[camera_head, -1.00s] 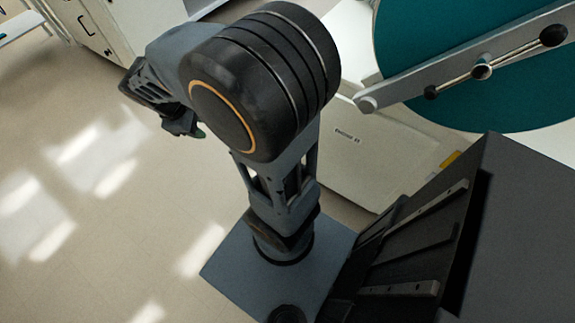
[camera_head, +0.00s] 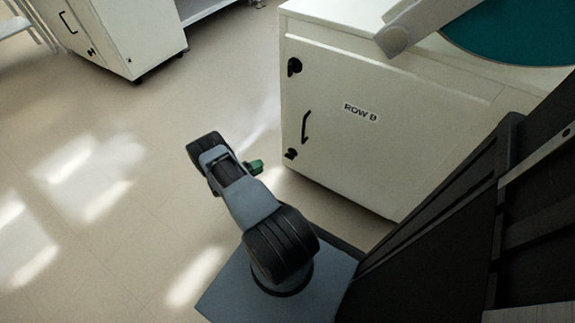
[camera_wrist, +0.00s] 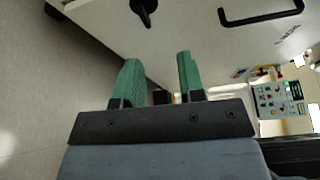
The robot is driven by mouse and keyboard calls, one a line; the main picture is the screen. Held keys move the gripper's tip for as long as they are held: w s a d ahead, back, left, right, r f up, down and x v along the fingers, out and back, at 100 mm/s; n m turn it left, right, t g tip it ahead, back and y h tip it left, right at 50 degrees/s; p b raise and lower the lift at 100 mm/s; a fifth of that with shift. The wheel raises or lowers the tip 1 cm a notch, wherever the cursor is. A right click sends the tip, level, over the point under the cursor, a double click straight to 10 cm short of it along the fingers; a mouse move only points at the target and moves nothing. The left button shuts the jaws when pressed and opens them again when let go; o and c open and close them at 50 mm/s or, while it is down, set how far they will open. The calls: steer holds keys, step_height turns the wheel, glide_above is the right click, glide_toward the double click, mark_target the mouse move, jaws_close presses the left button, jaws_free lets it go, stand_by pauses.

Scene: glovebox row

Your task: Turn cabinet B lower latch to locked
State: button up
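Cabinet B (camera_head: 345,150) is a white cabinet marked ROW B, with its door shut. Its black lower latch (camera_head: 291,153) sits near the bottom of the door's left edge, below a black bar handle (camera_head: 305,127). My gripper (camera_head: 256,167) is left of the lower latch and apart from it; one green finger shows. In the wrist view my gripper (camera_wrist: 157,65) has two green fingers spread with nothing between them. A black latch (camera_wrist: 145,8), apparently the lower one, is beyond the fingertips at the top edge, partly cut off. I cannot tell whether it is locked.
An upper latch (camera_head: 294,67) is on the same door. Another white cabinet (camera_head: 115,35) stands at the upper left. A teal disc (camera_head: 520,30) and a pale bar (camera_head: 425,25) are at the upper right. The floor (camera_head: 100,220) at the left is clear.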

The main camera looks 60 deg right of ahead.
mark_target(288, 157)
steer(key=shift+n+h, duration=0.3)
steer(key=shift+n, duration=0.5)
steer(key=s+d+f+b, duration=0.1)
steer(key=s+d, duration=0.1)
steer(key=d, duration=0.2)
steer(key=s+d+f+b, duration=0.1)
steer(key=s+d, duration=0.1)
steer(key=d, duration=0.2)
steer(key=s+d+f+b, duration=0.1)
steer(key=s+d, duration=0.1)
steer(key=d, duration=0.3)
steer(key=shift+s+f, duration=0.25)
steer(key=shift+s, duration=0.1)
steer(key=shift+c, duration=0.2)
jaws_close()
